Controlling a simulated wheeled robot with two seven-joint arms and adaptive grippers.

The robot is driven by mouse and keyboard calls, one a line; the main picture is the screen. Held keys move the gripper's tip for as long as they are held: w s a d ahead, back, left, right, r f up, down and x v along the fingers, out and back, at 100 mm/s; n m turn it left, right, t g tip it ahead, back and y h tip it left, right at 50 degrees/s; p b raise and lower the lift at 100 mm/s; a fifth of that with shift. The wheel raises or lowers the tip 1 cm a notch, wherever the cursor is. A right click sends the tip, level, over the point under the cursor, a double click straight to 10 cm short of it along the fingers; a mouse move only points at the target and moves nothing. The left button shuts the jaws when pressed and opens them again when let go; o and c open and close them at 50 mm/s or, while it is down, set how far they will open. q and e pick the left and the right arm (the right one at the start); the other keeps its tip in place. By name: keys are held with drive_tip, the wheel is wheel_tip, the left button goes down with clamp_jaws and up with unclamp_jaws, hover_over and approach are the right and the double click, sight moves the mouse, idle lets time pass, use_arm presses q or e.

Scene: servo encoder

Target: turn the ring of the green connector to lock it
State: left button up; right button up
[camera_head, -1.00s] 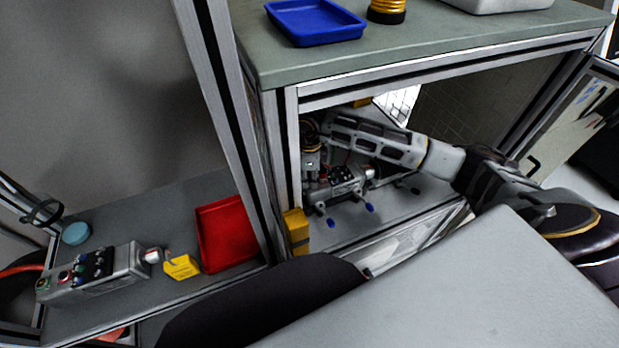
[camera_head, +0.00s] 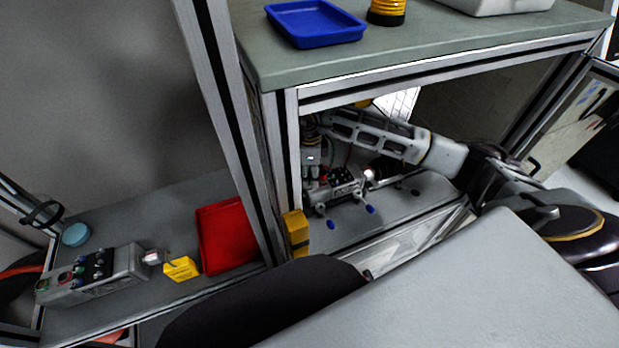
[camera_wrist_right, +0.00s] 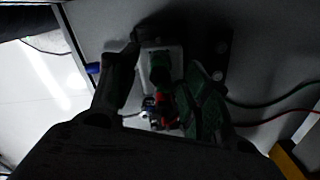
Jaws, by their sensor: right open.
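The green connector (camera_wrist_right: 159,72) shows in the right wrist view, on a pale housing (camera_wrist_right: 176,52) and between the fingers of my right gripper (camera_wrist_right: 163,60). A gap shows beside the left finger, and the right finger is very close to the connector; I cannot tell whether it touches. A red connector or cap (camera_wrist_right: 165,104) lies just below the green one. The green connector is not distinguishable there. My left gripper is not in view.
The cabinet's frame post (camera_head: 293,140) stands close left of the gripper, and the green-grey top (camera_head: 420,42) is above it. Cables (camera_wrist_right: 272,117) run right of the connector.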

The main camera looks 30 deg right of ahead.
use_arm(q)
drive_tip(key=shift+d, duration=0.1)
use_arm(e)
wheel_tip(320, 180, up, 9)
idle(0.4)
drive_tip(key=shift+s+a, duration=0.1)
drive_tip(key=shift+a, duration=0.1)
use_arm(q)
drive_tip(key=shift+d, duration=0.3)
use_arm(e)
wheel_tip(320, 180, up, 2)
drive_tip(key=n, duration=0.8)
drive_tip(key=shift+d, duration=0.15)
drive_tip(key=shift+f, duration=0.1)
